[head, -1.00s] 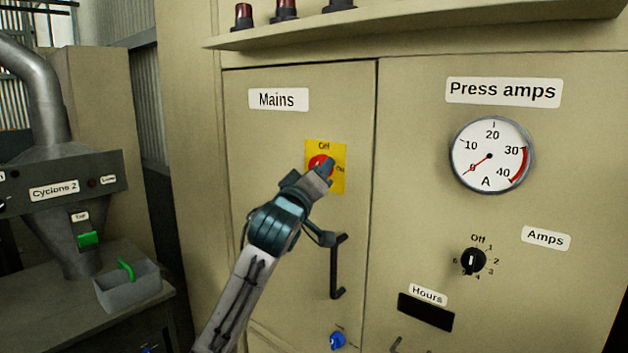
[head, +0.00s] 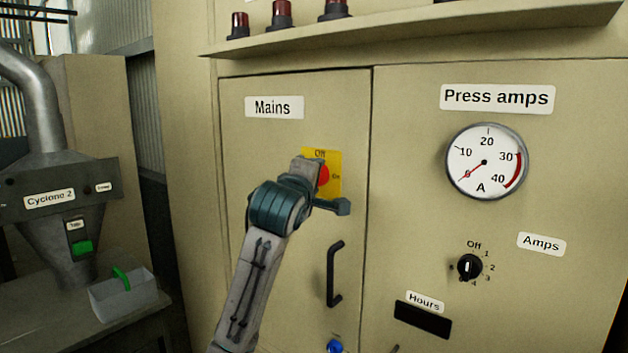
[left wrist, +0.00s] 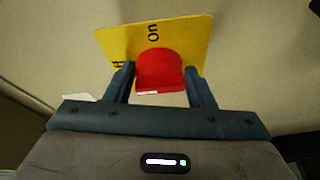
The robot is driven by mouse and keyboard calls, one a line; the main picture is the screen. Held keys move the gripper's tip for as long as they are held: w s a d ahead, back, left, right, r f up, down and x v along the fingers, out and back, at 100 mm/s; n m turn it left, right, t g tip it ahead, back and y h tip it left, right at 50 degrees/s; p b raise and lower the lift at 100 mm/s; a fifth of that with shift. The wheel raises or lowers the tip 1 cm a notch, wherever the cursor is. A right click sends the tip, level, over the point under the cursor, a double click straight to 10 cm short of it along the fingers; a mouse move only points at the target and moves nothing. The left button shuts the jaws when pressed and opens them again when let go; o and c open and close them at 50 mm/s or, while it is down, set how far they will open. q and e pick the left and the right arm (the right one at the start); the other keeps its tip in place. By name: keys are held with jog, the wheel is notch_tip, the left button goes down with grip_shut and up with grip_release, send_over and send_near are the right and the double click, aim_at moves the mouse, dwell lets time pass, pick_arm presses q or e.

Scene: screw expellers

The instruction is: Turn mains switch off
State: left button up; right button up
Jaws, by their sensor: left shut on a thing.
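The mains switch is a red knob (head: 323,175) on a yellow plate (head: 335,160) marked Off and On, under the Mains label (head: 274,107) on the cabinet door. My left gripper (head: 318,180) is at the knob and hides part of it in the head view. In the left wrist view the red knob (left wrist: 160,70) sits between the two fingers of my left gripper (left wrist: 160,84), which is shut on it. The yellow plate (left wrist: 185,35) shows behind, with "On" at its top. My right gripper is not in view.
A black door handle (head: 334,273) and a blue knob (head: 334,346) are below the switch. The Press amps dial (head: 486,162) and Amps selector (head: 469,267) are on the right door. A shelf (head: 420,28) juts out above. The Cyclone 2 machine (head: 60,205) stands at left.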

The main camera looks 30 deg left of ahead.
pick_arm(q)
jog(key=shift+r, duration=0.3)
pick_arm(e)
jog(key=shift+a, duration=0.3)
pick_arm(q)
jog(key=o, duration=1.3)
jog(key=shift+c, duration=0.2)
jog(key=shift+o, duration=0.4)
jog(key=shift+f, duration=0.15)
jog(key=b+v, duration=0.3)
jog(key=v, duration=0.7)
jog(key=shift+s+b, duration=0.4)
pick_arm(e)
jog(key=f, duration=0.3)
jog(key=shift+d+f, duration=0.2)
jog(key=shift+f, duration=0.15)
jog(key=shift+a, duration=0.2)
